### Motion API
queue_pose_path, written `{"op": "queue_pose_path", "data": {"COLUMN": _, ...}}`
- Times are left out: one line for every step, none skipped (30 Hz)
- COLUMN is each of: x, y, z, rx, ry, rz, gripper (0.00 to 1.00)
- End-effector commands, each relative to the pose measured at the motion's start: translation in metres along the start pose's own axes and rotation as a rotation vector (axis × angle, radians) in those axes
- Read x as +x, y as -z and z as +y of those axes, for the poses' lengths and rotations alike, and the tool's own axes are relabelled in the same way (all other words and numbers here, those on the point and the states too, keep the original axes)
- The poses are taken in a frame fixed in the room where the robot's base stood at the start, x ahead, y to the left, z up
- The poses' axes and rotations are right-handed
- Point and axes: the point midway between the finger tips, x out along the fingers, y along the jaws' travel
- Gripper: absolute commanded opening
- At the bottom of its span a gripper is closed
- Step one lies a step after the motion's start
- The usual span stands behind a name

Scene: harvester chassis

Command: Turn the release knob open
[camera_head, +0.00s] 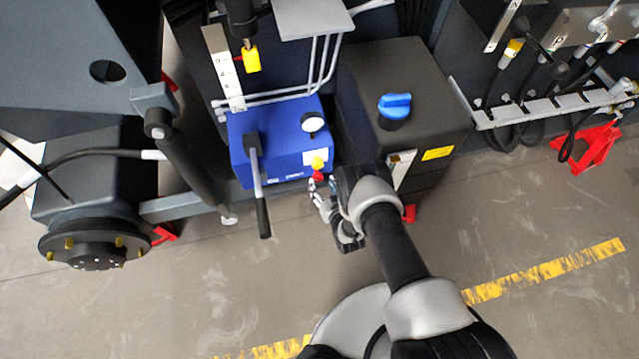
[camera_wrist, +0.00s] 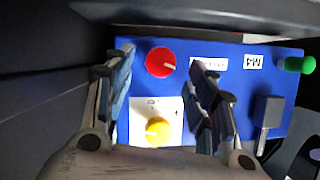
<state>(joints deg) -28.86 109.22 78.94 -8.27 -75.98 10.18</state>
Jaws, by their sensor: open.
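A blue box (camera_head: 275,150) carries a red knob (camera_head: 318,176) and a yellow knob (camera_head: 317,163) on its side facing me; I cannot tell which is the release knob. In the wrist view the red knob (camera_wrist: 160,62) has a white pointer line aimed right. The yellow knob (camera_wrist: 158,130) sits on a white label plate (camera_wrist: 140,108) with small marks. My gripper (camera_head: 321,188) is open and close to the box's front right corner. In the wrist view its fingers (camera_wrist: 164,68) stand apart on either side of the red knob's column, holding nothing. Contact cannot be judged.
A lever with a black handle (camera_head: 263,215) sticks out from the box's left. A gauge (camera_head: 312,121) is on top. A black tank (camera_head: 425,85) with a blue cap (camera_head: 394,106) stands close on the right. A green knob (camera_wrist: 295,64) is at the wrist view's right. The floor in front is clear.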

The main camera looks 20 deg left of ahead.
Motion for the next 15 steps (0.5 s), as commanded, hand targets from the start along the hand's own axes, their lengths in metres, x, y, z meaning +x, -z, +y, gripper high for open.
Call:
{"op": "queue_pose_path", "data": {"x": 0.011, "y": -0.002, "z": 0.000, "rx": -0.001, "ry": 0.001, "rz": 0.003, "gripper": 0.51}}
{"op": "queue_pose_path", "data": {"x": 0.015, "y": -0.002, "z": 0.000, "rx": -0.001, "ry": 0.002, "rz": 0.003, "gripper": 0.51}}
{"op": "queue_pose_path", "data": {"x": 0.020, "y": -0.002, "z": 0.000, "rx": 0.000, "ry": 0.001, "rz": 0.002, "gripper": 0.51}}
{"op": "queue_pose_path", "data": {"x": 0.024, "y": -0.002, "z": 0.000, "rx": 0.000, "ry": 0.001, "rz": 0.002, "gripper": 0.51}}
{"op": "queue_pose_path", "data": {"x": 0.026, "y": -0.001, "z": 0.000, "rx": 0.000, "ry": 0.001, "rz": 0.002, "gripper": 0.51}}
{"op": "queue_pose_path", "data": {"x": 0.030, "y": -0.001, "z": 0.000, "rx": 0.000, "ry": 0.001, "rz": 0.001, "gripper": 0.51}}
{"op": "queue_pose_path", "data": {"x": 0.032, "y": -0.001, "z": 0.000, "rx": 0.000, "ry": 0.001, "rz": 0.001, "gripper": 0.51}}
{"op": "queue_pose_path", "data": {"x": 0.033, "y": -0.001, "z": 0.000, "rx": 0.000, "ry": 0.001, "rz": 0.001, "gripper": 0.51}}
{"op": "queue_pose_path", "data": {"x": 0.035, "y": 0.000, "z": 0.000, "rx": 0.000, "ry": 0.001, "rz": 0.001, "gripper": 0.51}}
{"op": "queue_pose_path", "data": {"x": 0.035, "y": 0.000, "z": -0.001, "rx": 0.000, "ry": 0.001, "rz": 0.001, "gripper": 0.51}}
{"op": "queue_pose_path", "data": {"x": 0.036, "y": 0.000, "z": -0.001, "rx": 0.000, "ry": 0.001, "rz": 0.001, "gripper": 0.51}}
{"op": "queue_pose_path", "data": {"x": 0.036, "y": 0.000, "z": -0.001, "rx": 0.000, "ry": 0.001, "rz": 0.001, "gripper": 0.51}}
{"op": "queue_pose_path", "data": {"x": 0.036, "y": 0.001, "z": -0.001, "rx": 0.000, "ry": 0.001, "rz": 0.000, "gripper": 0.51}}
{"op": "queue_pose_path", "data": {"x": 0.036, "y": 0.001, "z": -0.001, "rx": 0.000, "ry": 0.001, "rz": 0.000, "gripper": 0.51}}
{"op": "queue_pose_path", "data": {"x": 0.036, "y": 0.001, "z": -0.001, "rx": 0.000, "ry": 0.001, "rz": 0.000, "gripper": 0.51}}
